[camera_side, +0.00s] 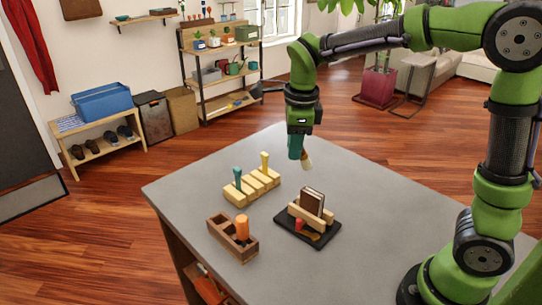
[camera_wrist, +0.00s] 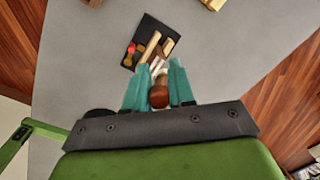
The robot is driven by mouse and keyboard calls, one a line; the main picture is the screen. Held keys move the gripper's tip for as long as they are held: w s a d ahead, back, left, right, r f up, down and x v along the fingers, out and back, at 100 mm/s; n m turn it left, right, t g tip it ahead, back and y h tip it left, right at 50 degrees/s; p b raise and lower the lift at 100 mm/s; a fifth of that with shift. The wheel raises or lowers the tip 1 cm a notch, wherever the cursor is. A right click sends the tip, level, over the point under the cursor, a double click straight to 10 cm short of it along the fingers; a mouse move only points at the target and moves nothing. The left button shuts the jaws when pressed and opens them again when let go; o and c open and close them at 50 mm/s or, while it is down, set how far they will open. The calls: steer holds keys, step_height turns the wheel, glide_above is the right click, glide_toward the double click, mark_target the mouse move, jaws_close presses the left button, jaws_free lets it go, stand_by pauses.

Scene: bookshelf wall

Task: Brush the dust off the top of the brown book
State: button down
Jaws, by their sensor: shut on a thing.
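The brown book (camera_side: 313,200) stands upright in a light wooden holder (camera_side: 318,217) on a black mat (camera_side: 288,236). The book also shows in the wrist view (camera_wrist: 168,46), beyond my fingers. My gripper (camera_side: 297,148) has teal fingers and is shut on a brush; its round brown handle end (camera_wrist: 159,93) shows between the fingertips (camera_wrist: 158,84). The brush's pale tip (camera_side: 307,164) points down in the side view. The brush is in the air above the table, behind and above the book, and apart from it. Any dust is too small to see.
A pale slotted block (camera_side: 236,195) with teal and yellow pegs and a brown box (camera_side: 222,230) with an orange cylinder (camera_side: 242,227) stand left. The grey table (camera_side: 390,185) is clear at right.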

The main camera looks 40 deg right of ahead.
steer(key=shift+r, duration=1.55)
steer(key=s+f, duration=0.4)
steer(key=f, duration=0.3)
steer(key=shift+s+a+f, duration=0.15)
steer(key=shift+s+f, duration=0.15)
steer(key=shift+s, duration=0.05)
steer(key=shift+f, duration=0.8)
stand_by(0.4)
